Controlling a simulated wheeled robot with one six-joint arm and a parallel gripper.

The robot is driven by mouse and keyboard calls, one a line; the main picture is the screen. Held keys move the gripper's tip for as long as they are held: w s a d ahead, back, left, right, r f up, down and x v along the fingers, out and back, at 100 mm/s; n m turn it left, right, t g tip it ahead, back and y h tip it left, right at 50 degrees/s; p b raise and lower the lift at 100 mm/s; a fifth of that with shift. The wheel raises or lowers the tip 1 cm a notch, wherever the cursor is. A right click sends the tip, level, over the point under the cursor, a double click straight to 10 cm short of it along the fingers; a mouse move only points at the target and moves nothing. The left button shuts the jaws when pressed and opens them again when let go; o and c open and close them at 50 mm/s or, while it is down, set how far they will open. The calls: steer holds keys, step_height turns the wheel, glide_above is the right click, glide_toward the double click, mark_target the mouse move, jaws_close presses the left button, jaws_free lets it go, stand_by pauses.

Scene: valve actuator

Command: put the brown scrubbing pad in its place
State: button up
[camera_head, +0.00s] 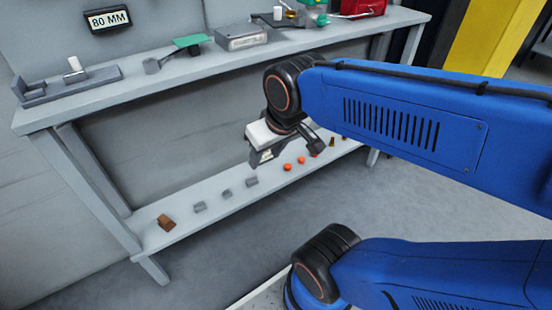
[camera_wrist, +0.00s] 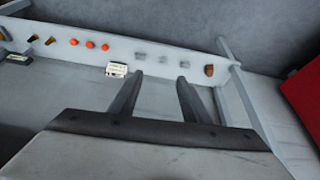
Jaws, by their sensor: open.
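The brown scrubbing pad (camera_head: 166,222) is a small brown block at the left end of the bench's lower shelf (camera_head: 190,225). It also shows in the wrist view (camera_wrist: 209,70), near the right end of the same shelf. My gripper (camera_head: 262,160) hangs in front of the bench, between its upper and lower shelves in the head view, well to the right of the pad and apart from it. In the wrist view its two dark fingers (camera_wrist: 161,80) stand apart with nothing between them. I cannot tell which spot is the pad's place.
Several grey blocks (camera_head: 226,194), orange round pieces (camera_head: 288,167) and small brass pieces (camera_head: 332,141) line the lower shelf. The upper top (camera_head: 150,84) holds a grey fixture (camera_head: 68,83), a green-topped piece (camera_head: 192,40), a metal box (camera_head: 240,38) and a red case (camera_head: 362,7). Bench legs (camera_head: 95,185) flank the shelf.

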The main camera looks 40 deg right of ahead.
steer(key=s, duration=0.3)
steer(key=shift+d+r, duration=0.15)
steer(key=shift+d, duration=0.25)
